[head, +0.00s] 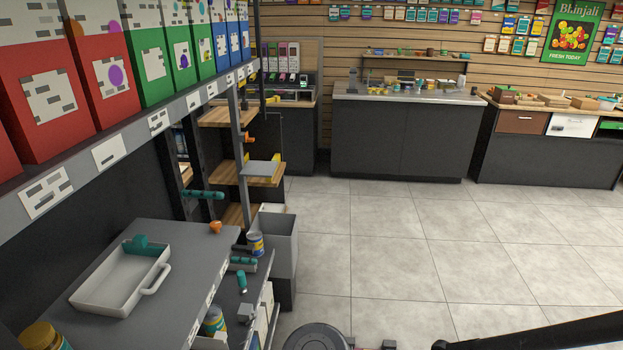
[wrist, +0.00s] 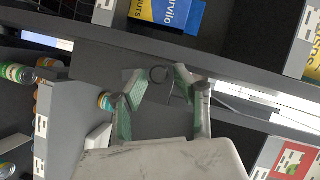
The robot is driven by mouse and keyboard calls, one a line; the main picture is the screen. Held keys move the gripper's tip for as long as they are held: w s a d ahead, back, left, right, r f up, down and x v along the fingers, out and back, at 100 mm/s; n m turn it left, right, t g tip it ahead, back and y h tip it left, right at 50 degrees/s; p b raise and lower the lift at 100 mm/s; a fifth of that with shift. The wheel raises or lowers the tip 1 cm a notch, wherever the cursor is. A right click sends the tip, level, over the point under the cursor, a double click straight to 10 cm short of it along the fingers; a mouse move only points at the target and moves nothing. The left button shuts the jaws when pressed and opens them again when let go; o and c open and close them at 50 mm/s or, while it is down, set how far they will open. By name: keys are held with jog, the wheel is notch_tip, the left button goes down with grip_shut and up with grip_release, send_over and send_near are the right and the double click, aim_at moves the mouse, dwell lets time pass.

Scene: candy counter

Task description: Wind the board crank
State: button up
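My gripper (wrist: 168,84) shows in the wrist view with its two green-padded fingers apart. A small dark rounded shape (wrist: 157,74) lies between or just beyond the fingertips, against a dark grey surface. I cannot tell whether it is the board crank or whether the fingers touch it. No crank can be clearly made out in the head view, and my gripper cannot be made out there either.
A grey shelf unit with a white tray (head: 118,282) fills the left of the head view, below a shelf of colored boxes (head: 105,60). A grey bin (head: 277,245) stands beside it. The tiled floor (head: 400,240) is clear. Counters (head: 408,135) line the back wall.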

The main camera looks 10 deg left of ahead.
jog(key=c, duration=0.6)
jog(key=shift+o, duration=0.2)
jog(key=shift+w+r, duration=0.1)
jog(key=shift+w, duration=0.4)
jog(key=shift+b, duration=0.3)
jog(key=o, duration=0.6)
jog(key=shift+w, duration=0.1)
